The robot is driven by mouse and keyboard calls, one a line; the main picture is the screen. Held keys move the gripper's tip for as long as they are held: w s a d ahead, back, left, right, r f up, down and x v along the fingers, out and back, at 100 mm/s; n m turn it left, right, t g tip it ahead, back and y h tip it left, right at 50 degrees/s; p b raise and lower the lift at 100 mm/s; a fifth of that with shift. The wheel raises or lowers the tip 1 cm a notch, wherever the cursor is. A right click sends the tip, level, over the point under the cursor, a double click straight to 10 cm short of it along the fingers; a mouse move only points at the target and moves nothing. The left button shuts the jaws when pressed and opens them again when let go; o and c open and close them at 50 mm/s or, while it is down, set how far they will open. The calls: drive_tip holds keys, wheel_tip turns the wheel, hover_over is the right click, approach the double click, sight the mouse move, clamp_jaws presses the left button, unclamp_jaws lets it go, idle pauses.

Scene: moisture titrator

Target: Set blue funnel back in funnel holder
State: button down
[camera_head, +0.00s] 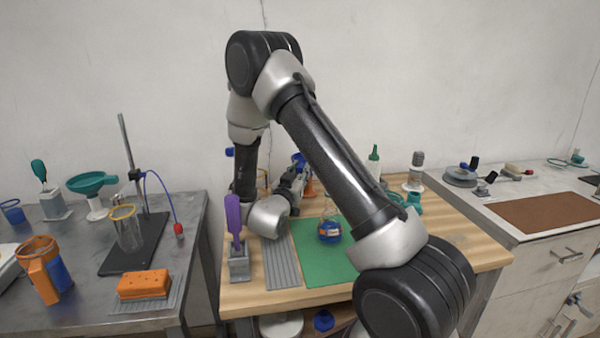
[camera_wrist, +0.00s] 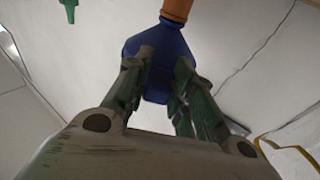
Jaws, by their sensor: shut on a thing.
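The blue funnel (camera_wrist: 160,55) is between the fingers of my gripper (camera_wrist: 163,78) in the wrist view, and the gripper is shut on it. In the head view the funnel (camera_head: 299,160) shows as a small blue patch at my gripper (camera_head: 296,175), behind the arm, at the back of the wooden table. An orange part (camera_wrist: 176,9), perhaps the funnel holder, meets the funnel's narrow end in the wrist view, which appears upside down. It also shows below the funnel in the head view (camera_head: 310,187). I cannot tell whether the funnel is seated or only overlaps it.
A blue-filled flask (camera_head: 329,229) stands on the green mat (camera_head: 308,262). A purple-handled tool (camera_head: 234,215) stands in a grey block (camera_head: 239,264) at the left. A green-capped bottle (camera_head: 373,163) and teal items (camera_head: 413,200) are at the right. The mat's front is clear.

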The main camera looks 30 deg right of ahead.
drive_tip(key=c, duration=0.9)
unclamp_jaws()
drive_tip(key=shift+s+a, duration=0.15)
drive_tip(key=shift+a, duration=0.05)
drive_tip(key=shift+v, duration=1)
drive_tip(key=shift+f, duration=0.1)
drive_tip(key=shift+s+a+f, duration=0.1)
drive_tip(key=shift+s, duration=0.1)
